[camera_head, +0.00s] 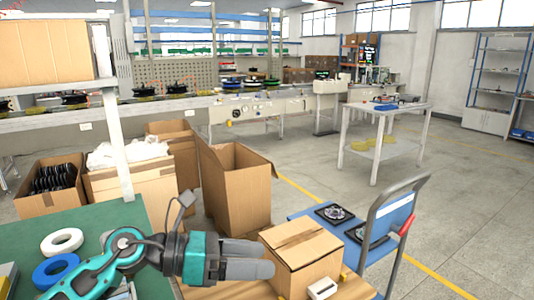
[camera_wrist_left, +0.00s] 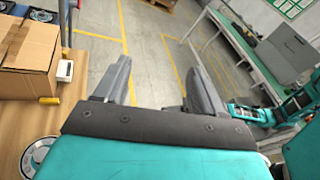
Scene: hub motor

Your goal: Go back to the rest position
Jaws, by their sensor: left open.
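My left gripper (camera_head: 262,262) reaches in from the left in the head view, over the work surface beside the closed cardboard box (camera_head: 302,256). In the left wrist view its two grey fingers (camera_wrist_left: 158,62) stand apart, with only floor visible between them. It holds nothing. The closed box (camera_wrist_left: 28,45) is to the left of the fingers there, clear of them. A teal and dark arm part, seemingly of my right arm, shows at the right edge of the left wrist view. Its gripper jaws cannot be made out. No right gripper shows in the head view.
A white tape roll (camera_head: 62,242) and a blue roll (camera_head: 55,270) lie on the green table (camera_head: 118,218). A blue cart (camera_head: 300,222) carrying dark motor parts stands beyond the box. Open cartons (camera_head: 238,188) stand behind the table.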

